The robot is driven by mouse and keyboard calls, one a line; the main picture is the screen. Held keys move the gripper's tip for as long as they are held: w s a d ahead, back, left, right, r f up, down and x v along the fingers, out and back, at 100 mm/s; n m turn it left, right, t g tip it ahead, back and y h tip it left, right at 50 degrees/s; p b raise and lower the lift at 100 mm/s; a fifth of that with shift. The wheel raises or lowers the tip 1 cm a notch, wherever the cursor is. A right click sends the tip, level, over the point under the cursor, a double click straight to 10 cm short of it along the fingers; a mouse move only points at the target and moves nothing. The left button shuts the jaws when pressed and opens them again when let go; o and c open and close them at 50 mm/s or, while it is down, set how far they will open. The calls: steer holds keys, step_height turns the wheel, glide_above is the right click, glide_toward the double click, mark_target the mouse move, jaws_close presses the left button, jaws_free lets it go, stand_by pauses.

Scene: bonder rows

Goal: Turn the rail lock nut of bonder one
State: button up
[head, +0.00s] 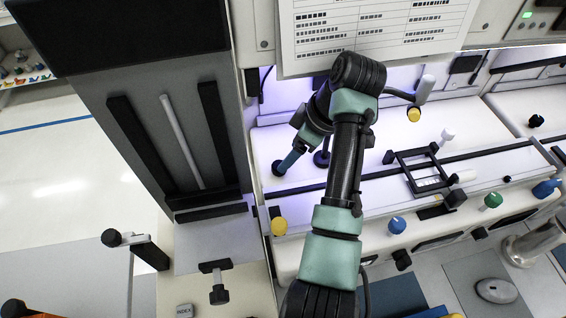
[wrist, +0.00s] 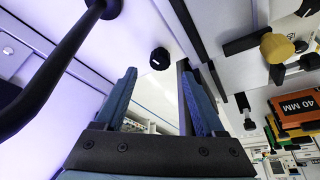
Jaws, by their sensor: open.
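A small black faceted nut (wrist: 160,59) with a white mark, which looks like the rail lock nut, stands on a pale surface ahead of my gripper in the wrist view. My gripper (wrist: 157,76) is open and empty. Its two blue fingers lie on either side of the nut in that picture, with the nut just beyond the fingertips; I cannot tell the exact gap. In the head view my gripper (head: 285,163) reaches down to the left part of the white machine deck. A dark round piece (head: 278,169) shows right at its fingertips, likely the same nut.
A black post (head: 322,158) stands close right of my gripper; a thick dark rod (wrist: 50,75) crosses the wrist view's left. A yellow knob (head: 279,226) is on the front edge. A black frame (head: 425,170) sits right. A grey cabinet (head: 170,110) stands left.

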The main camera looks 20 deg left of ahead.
steer(key=p+x, duration=0.1)
steer(key=x, duration=0.5)
steer(key=shift+f, duration=0.1)
steer(key=shift+c, duration=0.4)
jaws_close()
